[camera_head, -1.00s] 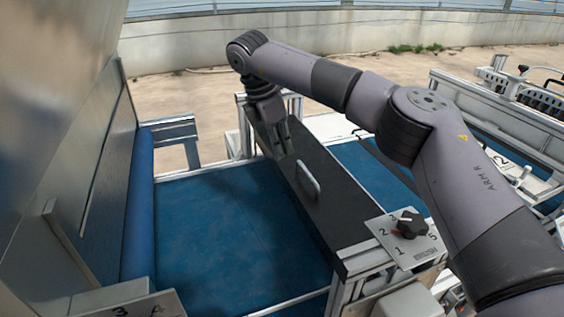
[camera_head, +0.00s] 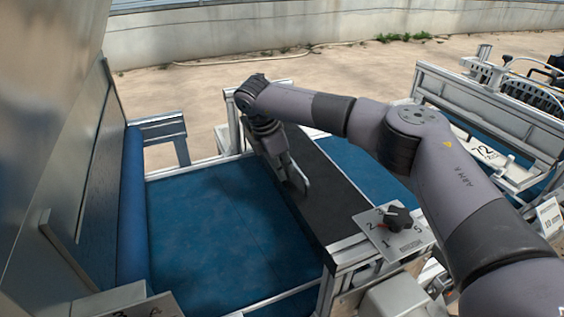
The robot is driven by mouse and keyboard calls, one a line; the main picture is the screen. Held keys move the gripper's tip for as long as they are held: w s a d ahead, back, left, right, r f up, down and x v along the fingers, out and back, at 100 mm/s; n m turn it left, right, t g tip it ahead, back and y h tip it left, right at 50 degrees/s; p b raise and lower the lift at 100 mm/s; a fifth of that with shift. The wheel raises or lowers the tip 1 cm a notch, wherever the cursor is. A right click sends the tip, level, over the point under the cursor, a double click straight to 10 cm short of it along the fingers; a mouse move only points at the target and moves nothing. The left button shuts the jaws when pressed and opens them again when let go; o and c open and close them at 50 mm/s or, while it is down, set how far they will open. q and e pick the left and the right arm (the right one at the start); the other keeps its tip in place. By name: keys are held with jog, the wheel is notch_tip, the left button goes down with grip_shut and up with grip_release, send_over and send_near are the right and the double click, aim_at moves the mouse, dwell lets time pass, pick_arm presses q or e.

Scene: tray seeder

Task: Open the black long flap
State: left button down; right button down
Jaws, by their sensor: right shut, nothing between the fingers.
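The black long flap (camera_head: 335,205) lies across the seeder's frame between two blue belt areas. It has a metal handle (camera_head: 300,178) on its left edge. My right gripper (camera_head: 292,182) points down at the handle from above and behind. Its fingers are shut with nothing between them, and the tips overlap the handle in the picture. I cannot tell whether they touch it. My right arm hides the far part of the flap. My left gripper is not in view.
A plate with a black knob (camera_head: 397,219) stands at the flap's near end. A blue belt (camera_head: 215,225) lies left of the flap. A tall metal panel (camera_head: 45,130) rises at far left. A rack with black parts (camera_head: 525,100) stands at right.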

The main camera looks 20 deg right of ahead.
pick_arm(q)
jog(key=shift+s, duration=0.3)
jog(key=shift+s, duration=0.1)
